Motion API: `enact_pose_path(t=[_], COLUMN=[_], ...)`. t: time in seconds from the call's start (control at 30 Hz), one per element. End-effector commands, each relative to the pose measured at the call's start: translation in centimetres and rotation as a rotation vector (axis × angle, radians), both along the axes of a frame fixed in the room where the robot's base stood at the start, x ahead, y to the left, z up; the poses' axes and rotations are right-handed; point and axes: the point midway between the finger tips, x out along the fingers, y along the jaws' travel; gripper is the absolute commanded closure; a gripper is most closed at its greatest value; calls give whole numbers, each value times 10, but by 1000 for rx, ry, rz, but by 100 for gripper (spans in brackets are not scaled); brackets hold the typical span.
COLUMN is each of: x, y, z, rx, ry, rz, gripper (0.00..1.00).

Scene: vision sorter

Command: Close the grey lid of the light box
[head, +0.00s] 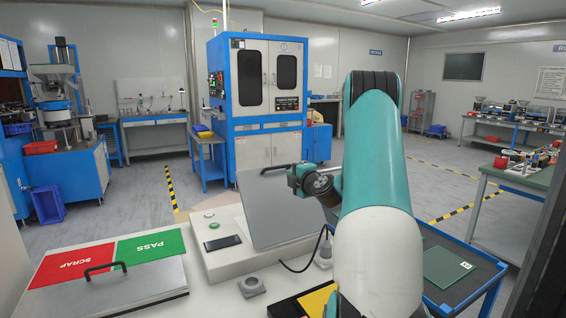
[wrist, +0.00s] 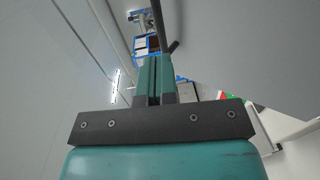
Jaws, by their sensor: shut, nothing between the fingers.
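The grey lid (head: 285,212) of the light box stands raised and tilted back in the head view. Its dark handle (head: 275,168) is at the upper edge. The white light box (head: 215,262) carries the lid. My gripper (head: 293,179) is at the upper right of the lid, partly hidden by my arm; whether it touches the lid is unclear. In the wrist view my gripper (wrist: 156,62) is shut and empty. A large grey surface, probably the lid (wrist: 245,45), fills the right side there, with a dark bar, probably the handle, beside it.
A flat grey cover (head: 125,292) with a black handle lies at lower left, beside the red SCRAP (head: 70,265) and green PASS (head: 150,246) areas. A blue-edged cart (head: 480,295) is at right.

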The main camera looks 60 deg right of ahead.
Motion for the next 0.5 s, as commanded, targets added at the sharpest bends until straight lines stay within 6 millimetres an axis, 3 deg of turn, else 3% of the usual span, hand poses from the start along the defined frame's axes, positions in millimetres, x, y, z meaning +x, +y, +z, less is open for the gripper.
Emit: enact_pose_path(t=[0.2, 0.5], x=[38, 60], y=[-20, -33], z=[3, -4], rx=[1, 2], ry=[1, 1], rz=[3, 1], gripper=[100, 100])
